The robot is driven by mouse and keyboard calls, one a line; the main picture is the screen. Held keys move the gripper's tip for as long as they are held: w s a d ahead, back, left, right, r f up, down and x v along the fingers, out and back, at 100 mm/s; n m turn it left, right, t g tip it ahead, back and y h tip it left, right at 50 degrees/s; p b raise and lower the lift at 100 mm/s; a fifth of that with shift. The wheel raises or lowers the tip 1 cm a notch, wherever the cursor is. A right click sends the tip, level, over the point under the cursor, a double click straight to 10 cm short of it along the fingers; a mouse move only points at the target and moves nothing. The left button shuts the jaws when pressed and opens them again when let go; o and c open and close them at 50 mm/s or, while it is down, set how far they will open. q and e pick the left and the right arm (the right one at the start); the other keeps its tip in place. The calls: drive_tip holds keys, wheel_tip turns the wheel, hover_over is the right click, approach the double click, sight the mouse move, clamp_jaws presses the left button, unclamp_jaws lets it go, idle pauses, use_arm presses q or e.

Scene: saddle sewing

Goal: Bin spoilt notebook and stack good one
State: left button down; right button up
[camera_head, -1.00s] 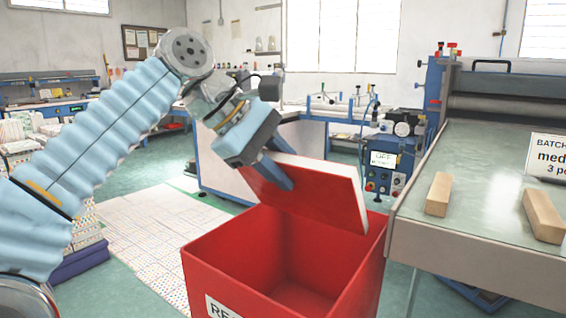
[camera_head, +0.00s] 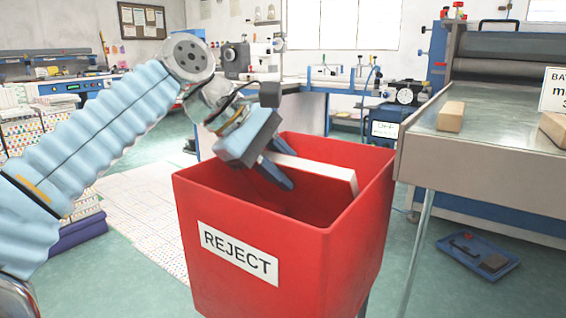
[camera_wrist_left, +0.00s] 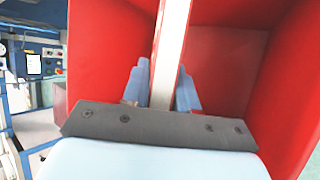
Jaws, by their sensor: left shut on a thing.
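My left gripper (camera_head: 281,172) is shut on a red notebook with a pale page edge (camera_head: 325,168). It holds the notebook on edge, partly down inside the mouth of the red bin (camera_head: 350,245), which is labelled REJECT. In the left wrist view, the pale edge of the notebook (camera_wrist_left: 172,45) runs between the two blue fingers, with red bin walls around it. No second notebook can be clearly made out. My right gripper is not in view.
A metal-topped table (camera_head: 480,150) stands close to the right of the bin, with a wooden block (camera_head: 451,116) and a batch sign (camera_head: 556,92) on it. A blue tray (camera_head: 478,254) lies on the floor at right. Printed sheets (camera_head: 140,205) cover the floor at left.

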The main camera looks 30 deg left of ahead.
use_arm(q)
wheel_tip(320, 180, down, 8)
drive_tip(key=b, duration=0.5)
drive_tip(key=shift+r, duration=0.2)
drive_tip(key=c, duration=0.8)
unclamp_jaws()
